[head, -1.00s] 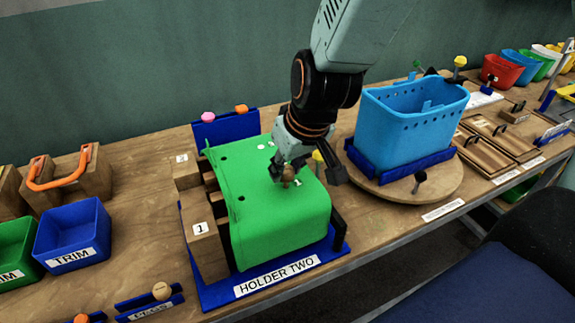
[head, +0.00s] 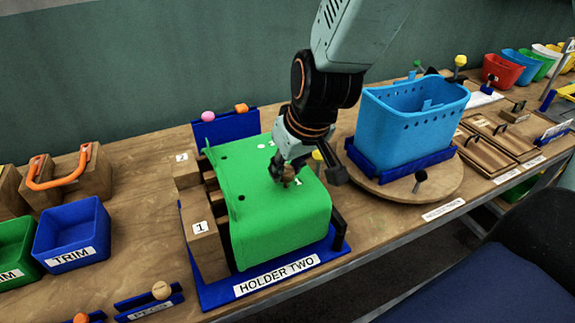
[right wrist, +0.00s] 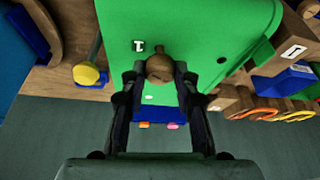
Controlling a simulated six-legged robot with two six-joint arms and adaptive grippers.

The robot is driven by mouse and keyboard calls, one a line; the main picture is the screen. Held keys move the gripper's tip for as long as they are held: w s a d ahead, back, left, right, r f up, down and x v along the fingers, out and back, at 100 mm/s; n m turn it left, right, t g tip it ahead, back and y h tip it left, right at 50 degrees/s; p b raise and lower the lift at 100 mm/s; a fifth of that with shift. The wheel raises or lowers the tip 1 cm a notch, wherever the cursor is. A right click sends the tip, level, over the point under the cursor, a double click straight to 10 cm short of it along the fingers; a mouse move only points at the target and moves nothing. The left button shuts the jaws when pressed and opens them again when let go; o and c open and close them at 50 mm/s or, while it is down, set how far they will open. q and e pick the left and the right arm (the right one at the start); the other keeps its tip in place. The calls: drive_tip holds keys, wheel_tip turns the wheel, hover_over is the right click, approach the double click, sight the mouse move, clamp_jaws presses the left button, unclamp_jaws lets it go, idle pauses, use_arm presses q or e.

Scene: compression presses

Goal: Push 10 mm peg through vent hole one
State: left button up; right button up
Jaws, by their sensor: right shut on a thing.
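A green moulded part (head: 285,223) lies in the blue holder labelled HOLDER TWO (head: 215,297). Small dark holes show in its top. My right gripper (head: 287,176) is over the right part of its top, shut on the round wooden knob of a peg (head: 289,174). In the right wrist view the knob (right wrist: 159,68) sits between the fingertips (right wrist: 158,75), over the green surface (right wrist: 195,30). The shaft is hidden under the knob, so I cannot tell how deep it sits. A white mark (right wrist: 139,46) lies beside the knob. My left gripper is not in view.
A blue basket (head: 410,125) stands on a round wooden turntable (head: 440,185) to the right. A blue rack (head: 226,128) with pink and orange knobs stands behind the holder. Blue TRIM bin (head: 72,233) and wooden blocks with an orange handle (head: 62,170) are left.

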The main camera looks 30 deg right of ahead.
drive_tip(key=shift+r+p, duration=2.7)
drive_tip(key=shift+r, duration=0.3)
